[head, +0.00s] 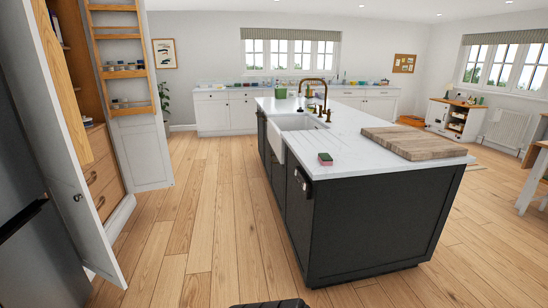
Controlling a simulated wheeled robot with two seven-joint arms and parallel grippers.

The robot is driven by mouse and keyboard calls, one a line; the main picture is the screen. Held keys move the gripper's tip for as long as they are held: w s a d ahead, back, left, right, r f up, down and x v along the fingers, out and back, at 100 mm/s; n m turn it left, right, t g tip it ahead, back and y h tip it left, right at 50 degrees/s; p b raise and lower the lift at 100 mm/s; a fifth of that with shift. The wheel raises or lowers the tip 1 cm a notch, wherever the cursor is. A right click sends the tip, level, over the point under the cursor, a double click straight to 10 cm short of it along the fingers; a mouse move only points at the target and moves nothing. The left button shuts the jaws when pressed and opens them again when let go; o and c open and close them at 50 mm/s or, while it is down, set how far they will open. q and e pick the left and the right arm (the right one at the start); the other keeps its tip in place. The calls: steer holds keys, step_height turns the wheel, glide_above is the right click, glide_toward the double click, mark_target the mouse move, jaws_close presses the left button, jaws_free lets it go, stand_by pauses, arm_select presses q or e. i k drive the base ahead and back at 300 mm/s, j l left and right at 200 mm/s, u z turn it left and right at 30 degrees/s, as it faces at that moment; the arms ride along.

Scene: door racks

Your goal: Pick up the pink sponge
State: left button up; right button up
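A small pink sponge (326,159) with a dark green side lies on the white worktop of the kitchen island (350,146), close to its near left edge. It lies in front of the white sink and to the left of a wooden board. Neither of my grippers shows in the head view. Nothing is touching the sponge.
A thick wooden board (413,143) lies on the island. A white sink (291,124) and brass tap (312,84) stand farther back. An open pantry door (62,150) and a fridge (35,225) are at left. The wooden floor (215,215) left of the island is clear.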

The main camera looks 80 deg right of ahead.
mark_target(325, 159)
steer(key=z, duration=3.2)
